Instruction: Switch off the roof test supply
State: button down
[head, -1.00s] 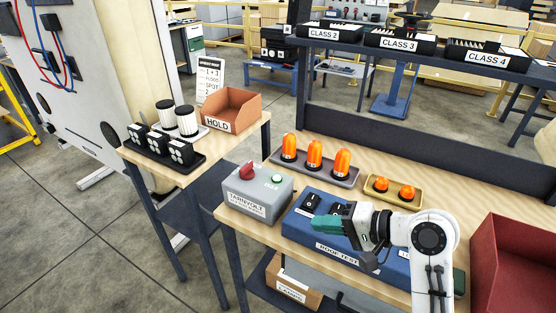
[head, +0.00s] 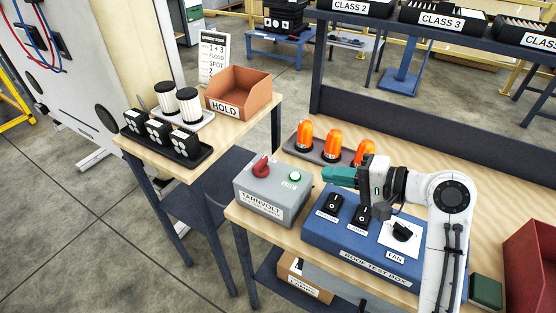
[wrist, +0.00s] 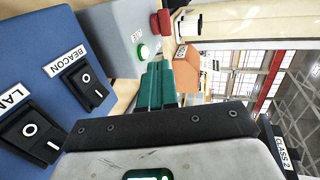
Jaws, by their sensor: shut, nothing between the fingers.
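The grey supply box (head: 270,198) labelled TARNVOLT stands at the left end of the bench. It has a red rotary knob (head: 261,165) and a green lamp (head: 295,177) that looks lit. In the wrist view, the green lamp (wrist: 143,51) and red knob (wrist: 160,22) lie beyond the fingertips. The blue roof test box (head: 365,243) is to its right, with a beacon switch (head: 333,206), a second black switch (head: 360,216) and a fan knob (head: 403,231). My gripper (head: 328,174), with green fingers shut and empty, is above the blue box, pointing left toward the grey box.
Orange beacons (head: 333,143) stand on a tray behind the boxes. The side table at left holds an orange HOLD bin (head: 238,95) and black units (head: 160,133). A red bin (head: 535,255) is at the right. A dark rail (head: 420,130) runs behind the bench.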

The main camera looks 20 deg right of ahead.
aim_at(266, 161)
jog(key=shift+w, duration=0.1)
jog(key=x, duration=0.9)
jog(key=r+p+x, duration=0.1)
jog(key=x, duration=0.3)
jog(key=shift+w+a+f, duration=0.1)
jog(key=shift+w+a, duration=0.25)
jog(key=shift+w, duration=0.05)
